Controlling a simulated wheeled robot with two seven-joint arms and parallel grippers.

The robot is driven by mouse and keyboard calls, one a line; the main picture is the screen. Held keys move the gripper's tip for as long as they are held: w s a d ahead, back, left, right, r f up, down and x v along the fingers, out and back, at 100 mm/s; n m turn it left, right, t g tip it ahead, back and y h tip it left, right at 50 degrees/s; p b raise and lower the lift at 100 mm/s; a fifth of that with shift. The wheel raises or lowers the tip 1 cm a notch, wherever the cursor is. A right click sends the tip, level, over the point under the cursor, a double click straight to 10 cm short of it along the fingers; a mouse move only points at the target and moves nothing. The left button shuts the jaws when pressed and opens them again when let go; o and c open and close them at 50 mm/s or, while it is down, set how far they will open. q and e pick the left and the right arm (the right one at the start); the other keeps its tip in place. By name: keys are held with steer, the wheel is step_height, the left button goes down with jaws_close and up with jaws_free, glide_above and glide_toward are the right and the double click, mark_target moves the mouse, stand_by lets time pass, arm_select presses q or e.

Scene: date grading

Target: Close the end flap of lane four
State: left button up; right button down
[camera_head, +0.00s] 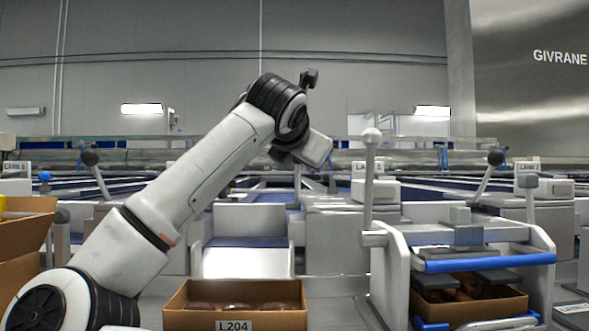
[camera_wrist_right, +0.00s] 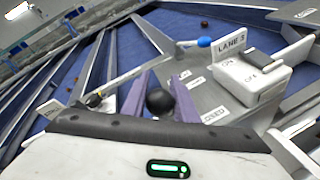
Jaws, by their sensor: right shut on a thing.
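My right gripper (camera_wrist_right: 160,92) is shut on the black ball knob (camera_wrist_right: 160,103) of a lever, with a purple finger on each side. In the head view its arm rises from the lower left, and its wrist hides the fingers and knob. In the right wrist view a lane sign (camera_wrist_right: 230,44), seeming to read LANE 3, stands beyond a white switch box (camera_wrist_right: 250,80) to the right. In the head view a pale end panel (camera_head: 246,262) stands behind the crate labelled L204. I cannot tell which part is lane four's flap. My left gripper is out of view.
The crate L204 (camera_head: 197,318) holds dark dates. A white frame (camera_head: 392,270) with a blue bar (camera_head: 490,263) and upright handle (camera_head: 370,170) stands at right. Other black-knobbed levers stand left (camera_head: 90,157) and right (camera_head: 496,158). A blue-knobbed rod (camera_wrist_right: 204,42) is near my right gripper.

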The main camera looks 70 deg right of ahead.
steer(key=shift+s+a+r, duration=0.1)
steer(key=shift+a+r, duration=0.1)
steer(key=shift+r, duration=0.15)
steer(key=c, duration=1.8)
jaws_free()
steer(key=o, duration=0.3)
steer(key=shift+a+r, duration=0.15)
steer(key=shift+o, duration=0.3)
steer(key=shift+f, duration=0.2)
steer(key=p+v, duration=0.1)
steer(key=v, duration=0.9)
steer(key=shift+a, duration=0.1)
